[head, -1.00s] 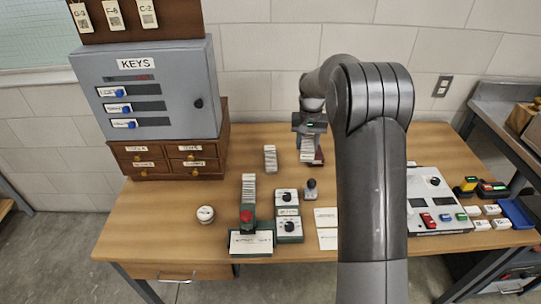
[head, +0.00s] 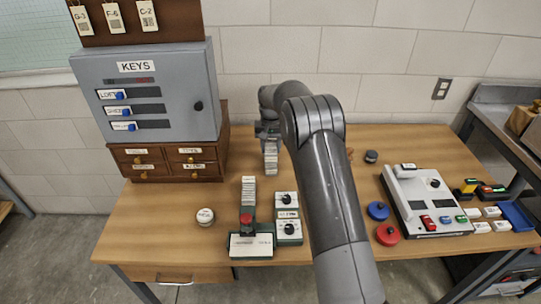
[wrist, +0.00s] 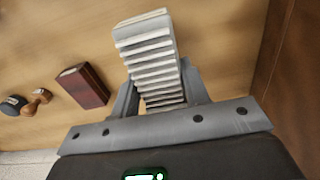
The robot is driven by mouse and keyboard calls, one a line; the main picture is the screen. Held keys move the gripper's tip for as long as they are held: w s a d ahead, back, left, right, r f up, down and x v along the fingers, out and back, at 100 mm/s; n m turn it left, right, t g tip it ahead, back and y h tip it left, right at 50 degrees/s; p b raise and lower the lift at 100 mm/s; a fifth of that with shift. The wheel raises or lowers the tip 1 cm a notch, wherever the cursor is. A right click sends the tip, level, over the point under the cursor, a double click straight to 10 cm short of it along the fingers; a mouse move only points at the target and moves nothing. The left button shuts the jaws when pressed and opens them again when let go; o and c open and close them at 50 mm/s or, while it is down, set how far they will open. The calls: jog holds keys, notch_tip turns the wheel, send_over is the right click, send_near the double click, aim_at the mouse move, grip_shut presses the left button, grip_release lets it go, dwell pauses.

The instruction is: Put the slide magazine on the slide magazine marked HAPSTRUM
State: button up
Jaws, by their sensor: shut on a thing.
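My gripper (head: 269,130) is at the back of the table, left of my arm. In the wrist view my gripper (wrist: 160,100) is shut on a pale, ribbed slide magazine (wrist: 150,60). In the head view a ribbed white magazine (head: 270,160) shows right under the gripper, where another magazine stood earlier. The two overlap here, and I cannot tell whether they touch or which part belongs to which. A further ribbed white stack (head: 248,188) stands nearer the front, behind a red-knobbed green device. No HAPSTRUM marking is readable.
A dark red block (wrist: 82,85) and a wooden-handled stamp (wrist: 37,100) lie near the gripper. The grey key cabinet (head: 150,90) on wooden drawers (head: 170,160) stands left. The left front is clear.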

jog(key=shift+f, duration=2)
jog(key=shift+f, duration=0.1)
jog(key=o, duration=1.1)
jog(key=shift+c, duration=0.2)
